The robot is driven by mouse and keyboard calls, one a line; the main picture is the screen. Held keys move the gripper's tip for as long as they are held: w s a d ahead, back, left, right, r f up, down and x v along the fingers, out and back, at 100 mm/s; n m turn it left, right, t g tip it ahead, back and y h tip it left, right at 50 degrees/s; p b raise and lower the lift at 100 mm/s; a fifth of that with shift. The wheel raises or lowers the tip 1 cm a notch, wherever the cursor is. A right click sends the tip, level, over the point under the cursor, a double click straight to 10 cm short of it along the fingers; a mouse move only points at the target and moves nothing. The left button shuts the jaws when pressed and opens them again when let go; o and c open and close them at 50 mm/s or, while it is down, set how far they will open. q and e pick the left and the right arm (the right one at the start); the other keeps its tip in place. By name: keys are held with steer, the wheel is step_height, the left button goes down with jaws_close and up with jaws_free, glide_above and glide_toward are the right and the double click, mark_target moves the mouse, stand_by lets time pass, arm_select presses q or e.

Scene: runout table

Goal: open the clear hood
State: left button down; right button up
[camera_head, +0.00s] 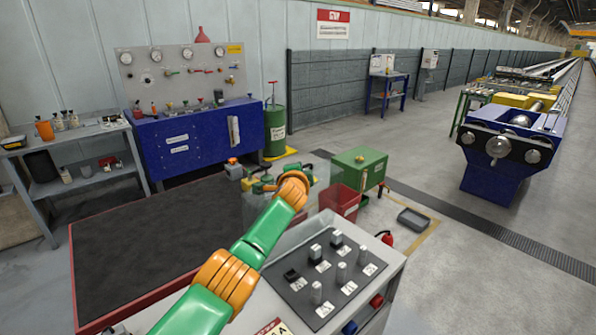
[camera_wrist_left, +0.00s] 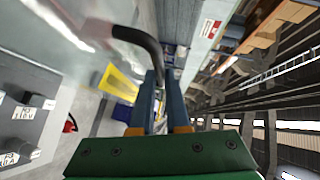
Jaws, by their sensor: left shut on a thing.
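The clear hood (camera_head: 257,207) shows faintly in the head view as see-through panels around the end of my left arm, beyond the control panel. Its outline is hard to make out. My left arm, green and orange, reaches up from the bottom to the hood, and its wrist hides the gripper in this view. In the left wrist view my left gripper (camera_wrist_left: 155,85) has its blue fingers close together on a black curved handle (camera_wrist_left: 142,36). The handle bends off to the upper left. My right gripper is not in view.
A dark-topped table with a red edge (camera_head: 90,327) lies left. A green box (camera_head: 358,170) and red bin (camera_head: 340,200) stand behind.

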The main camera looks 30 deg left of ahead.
arm_select(q)
steer(key=c, duration=1.2)
jaws_free()
steer(key=shift+d+r, duration=0.15)
steer(key=shift+r, duration=0.2)
steer(key=shift+o, duration=1.4)
steer(key=shift+d, duration=0.15)
steer(key=shift+s+d+r, duration=0.15)
steer(key=shift+s+d, duration=0.05)
